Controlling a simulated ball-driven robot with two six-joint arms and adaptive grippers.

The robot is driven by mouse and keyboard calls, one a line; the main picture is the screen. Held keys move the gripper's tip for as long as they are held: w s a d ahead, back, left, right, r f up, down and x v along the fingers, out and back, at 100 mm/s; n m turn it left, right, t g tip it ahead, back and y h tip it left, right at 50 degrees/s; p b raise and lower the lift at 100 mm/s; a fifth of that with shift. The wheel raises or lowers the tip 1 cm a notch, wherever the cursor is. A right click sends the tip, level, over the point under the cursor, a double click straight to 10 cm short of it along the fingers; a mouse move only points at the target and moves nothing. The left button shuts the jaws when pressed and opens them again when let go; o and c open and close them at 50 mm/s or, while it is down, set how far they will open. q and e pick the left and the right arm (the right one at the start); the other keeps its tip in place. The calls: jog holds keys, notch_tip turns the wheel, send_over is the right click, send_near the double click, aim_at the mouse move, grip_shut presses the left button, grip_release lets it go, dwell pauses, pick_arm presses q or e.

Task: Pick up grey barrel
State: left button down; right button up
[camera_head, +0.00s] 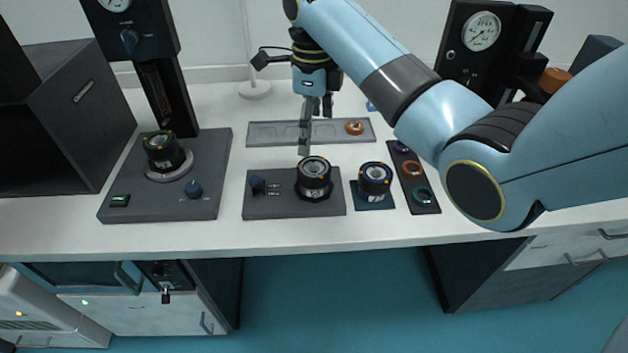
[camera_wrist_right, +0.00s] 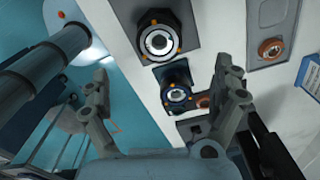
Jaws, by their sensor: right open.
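A dark grey barrel (camera_head: 313,174) with a pale round top stands upright in a black mount on a grey base plate at the table's front. It also shows at the top of the right wrist view (camera_wrist_right: 158,42). A similar dark barrel (camera_head: 375,178) stands just right of it on a blue plate; the wrist view shows it (camera_wrist_right: 177,93) between the fingers in the picture. My right gripper (camera_head: 312,125) is open and empty, pointing down above and behind the grey barrel, apart from it. It also shows in the wrist view (camera_wrist_right: 163,88). My left gripper is not in view.
A third barrel (camera_head: 163,152) stands on a grey instrument base (camera_head: 122,188) at left. A shallow grey tray (camera_head: 270,133) with an orange ring (camera_head: 354,127) lies behind. A dark strip (camera_head: 427,205) with several coloured rings lies right. A dark box (camera_head: 75,115) stands far left.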

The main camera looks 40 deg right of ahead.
send_over(315, 167)
notch_tip(315, 167, down, 5)
jog(key=shift+w+r, duration=0.1)
jog(key=shift+w, duration=0.05)
jog(key=shift+f+p, duration=0.3)
jog(key=shift+f, duration=2.5)
jog(key=shift+s, duration=0.2)
jog(key=c, duration=1.3)
jog(key=shift+c, duration=0.3)
jog(key=shift+r, duration=0.15)
